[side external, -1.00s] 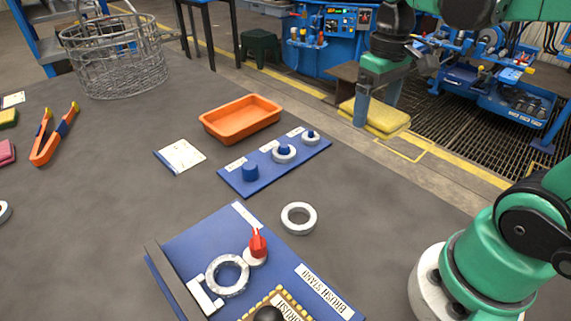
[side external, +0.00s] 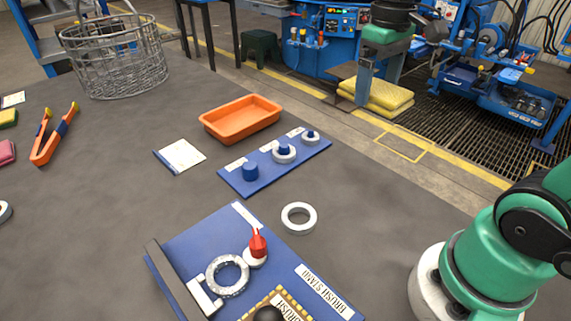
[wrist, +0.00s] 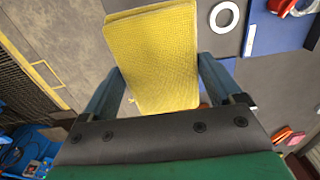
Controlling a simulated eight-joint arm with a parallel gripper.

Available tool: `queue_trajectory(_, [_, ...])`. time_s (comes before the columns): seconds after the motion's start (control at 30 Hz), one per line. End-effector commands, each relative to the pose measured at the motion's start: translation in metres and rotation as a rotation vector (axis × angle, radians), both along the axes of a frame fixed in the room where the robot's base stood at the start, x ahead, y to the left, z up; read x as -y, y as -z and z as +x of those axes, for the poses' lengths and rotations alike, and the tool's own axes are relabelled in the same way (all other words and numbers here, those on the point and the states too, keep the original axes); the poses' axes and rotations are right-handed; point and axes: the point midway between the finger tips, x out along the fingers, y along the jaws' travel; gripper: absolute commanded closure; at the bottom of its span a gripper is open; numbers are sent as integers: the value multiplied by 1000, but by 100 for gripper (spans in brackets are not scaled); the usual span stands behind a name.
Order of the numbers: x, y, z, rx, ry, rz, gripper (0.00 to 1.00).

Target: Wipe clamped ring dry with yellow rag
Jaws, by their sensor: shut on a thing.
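My gripper (side external: 378,72) is shut on the yellow rag (side external: 388,97) and holds it in the air beyond the table's right edge. In the wrist view, the rag (wrist: 152,52) hangs folded between the two blue fingers. A grey-white ring (side external: 227,276) lies on the blue brush stand (side external: 195,240), with a white block at its left and a red-topped clamp (side external: 257,246) at its upper right. The rag is well away from this ring. Whether the ring is wet cannot be told.
A loose white ring (side external: 299,218) lies on the table near the stand. Behind are a blue peg board (side external: 232,184), an orange tray (side external: 240,119), a white card (side external: 180,156), orange tongs (side external: 54,135) and a wire basket (side external: 115,62). The table's middle left is clear.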

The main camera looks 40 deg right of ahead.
Motion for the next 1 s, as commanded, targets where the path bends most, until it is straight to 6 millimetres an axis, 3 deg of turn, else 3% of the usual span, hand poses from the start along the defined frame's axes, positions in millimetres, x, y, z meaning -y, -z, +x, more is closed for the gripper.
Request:
queue_trajectory(0.17, [-27, 4, 24, 0, -395, 0, 56])
queue_trajectory(0.5, [-134, 26, 72, 0, -1649, 0, 56])
queue_trajectory(0.8, [-240, 54, 73, -1, -2681, 1, 56])
queue_trajectory(1.0, [-279, 66, 64, -1, -3069, 1, 56])
